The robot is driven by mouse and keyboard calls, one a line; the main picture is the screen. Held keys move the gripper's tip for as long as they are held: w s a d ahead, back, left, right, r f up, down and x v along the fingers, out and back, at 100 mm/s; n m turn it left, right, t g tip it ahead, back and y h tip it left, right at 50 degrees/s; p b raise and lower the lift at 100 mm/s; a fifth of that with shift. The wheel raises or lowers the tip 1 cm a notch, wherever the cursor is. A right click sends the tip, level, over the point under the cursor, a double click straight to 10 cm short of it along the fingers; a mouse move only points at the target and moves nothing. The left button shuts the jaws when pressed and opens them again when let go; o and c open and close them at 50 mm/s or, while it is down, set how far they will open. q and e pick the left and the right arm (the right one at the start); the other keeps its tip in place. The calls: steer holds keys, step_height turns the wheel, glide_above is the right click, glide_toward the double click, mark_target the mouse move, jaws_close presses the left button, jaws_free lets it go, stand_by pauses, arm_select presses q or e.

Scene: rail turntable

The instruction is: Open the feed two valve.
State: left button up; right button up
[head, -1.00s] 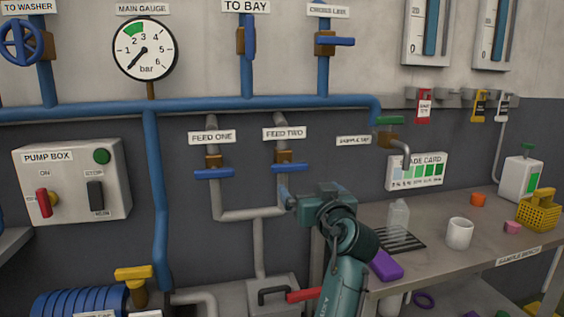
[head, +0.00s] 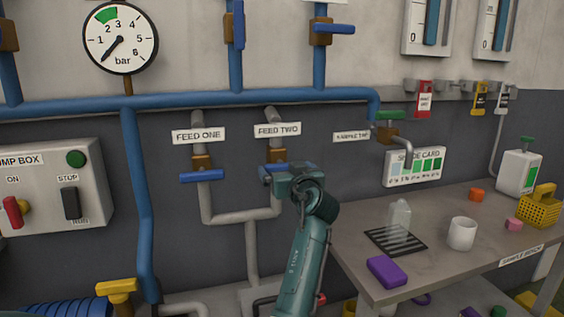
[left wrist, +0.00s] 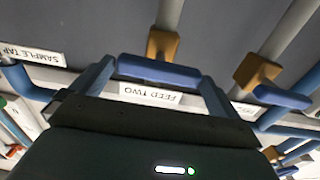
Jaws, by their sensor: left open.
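The feed two valve has a brown body (head: 276,155) on a grey pipe under the FEED TWO label (head: 277,130). Its blue handle (head: 265,172) lies crosswise to the pipe and is partly hidden by my left gripper (head: 277,174). In the left wrist view the blue handle (left wrist: 160,70) lies between the two spread fingers of my left gripper (left wrist: 156,76), with the FEED TWO label (left wrist: 150,95) beyond. The fingers are open; I cannot tell whether they touch the handle. My right gripper is in neither view.
The feed one valve's blue handle (head: 202,175) is close by on the left, also crosswise. A blue main pipe (head: 190,102) runs above. The bench (head: 350,238) on the right holds a purple block (head: 386,271), a clear bottle (head: 399,216) and a white mug (head: 462,234).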

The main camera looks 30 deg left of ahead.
mark_target(282, 163)
arm_select(q)
steer(key=shift+x, duration=2.2)
steer(key=shift+c, duration=0.2)
